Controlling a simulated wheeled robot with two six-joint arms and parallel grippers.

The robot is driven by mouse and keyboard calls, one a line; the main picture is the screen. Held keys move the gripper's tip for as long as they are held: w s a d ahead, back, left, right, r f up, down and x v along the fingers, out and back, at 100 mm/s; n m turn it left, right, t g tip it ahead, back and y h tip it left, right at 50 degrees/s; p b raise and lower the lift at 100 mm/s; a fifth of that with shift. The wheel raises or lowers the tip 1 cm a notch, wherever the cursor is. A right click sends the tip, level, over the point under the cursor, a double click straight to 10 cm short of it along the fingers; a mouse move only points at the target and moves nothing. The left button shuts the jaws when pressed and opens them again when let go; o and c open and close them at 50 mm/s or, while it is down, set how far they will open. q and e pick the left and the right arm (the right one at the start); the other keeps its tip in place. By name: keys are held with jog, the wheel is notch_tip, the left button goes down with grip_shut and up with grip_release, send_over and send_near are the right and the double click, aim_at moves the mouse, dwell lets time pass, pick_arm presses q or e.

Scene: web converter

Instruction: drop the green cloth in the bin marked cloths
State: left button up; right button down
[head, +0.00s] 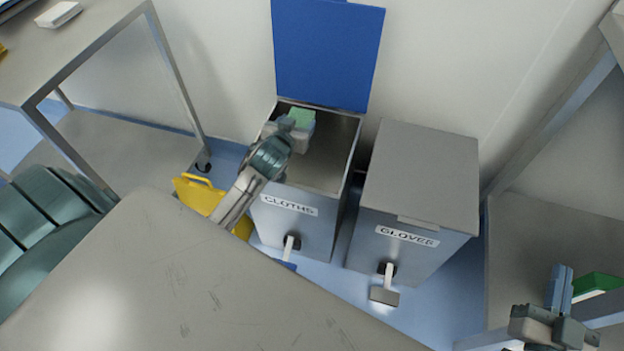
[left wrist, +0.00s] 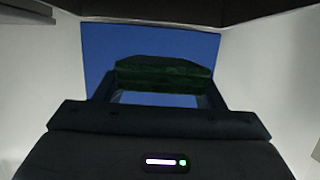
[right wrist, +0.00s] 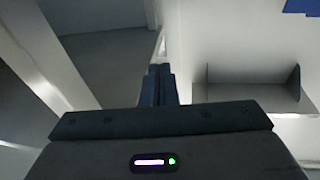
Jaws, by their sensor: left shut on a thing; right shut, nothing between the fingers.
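The bin marked CLOTHS (head: 290,225) stands against the wall with its blue-faced lid (head: 328,52) swung up and its top open. My left gripper (head: 298,124) is over the bin's opening, shut on the green cloth (head: 302,116). In the left wrist view the cloth (left wrist: 163,75) is a dark green folded block between the fingers, with the blue lid (left wrist: 100,45) behind it. My right gripper (head: 560,285) is far right, away from the bins, shut and empty; its closed fingers also show in the right wrist view (right wrist: 157,85).
A closed grey-lidded bin (head: 420,165) with a label that seems to read GLOVES stands right of the open bin. A yellow object (head: 203,195) is on the floor at left. A grey table (head: 190,290) fills the foreground. A green-topped box (head: 598,284) is at far right.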

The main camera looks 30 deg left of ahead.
pick_arm(q)
jog(key=shift+f+b, duration=0.4)
pick_arm(e)
notch_tip(320, 180, up, 6)
jog(key=t, duration=0.4)
jog(key=shift+n, duration=0.3)
jog(key=shift+s+d, duration=0.1)
pick_arm(q)
jog(key=o, duration=1.1)
jog(key=shift+c, duration=0.2)
jog(key=shift+s, duration=0.1)
jog(key=shift+s+d, duration=0.1)
jog(key=shift+s, duration=0.2)
jog(key=p+v, duration=0.1)
jog(key=v, duration=0.9)
jog(key=shift+p, duration=0.35)
pick_arm(e)
notch_tip(320, 180, down, 10)
jog(key=g, duration=0.6)
jog(key=shift+s+a+r+m, duration=0.15)
jog(key=shift+s+a+m, duration=0.05)
jog(key=shift+s+m, duration=0.2)
pick_arm(q)
jog(key=shift+r, duration=0.1)
pick_arm(e)
jog(key=shift+w, duration=0.1)
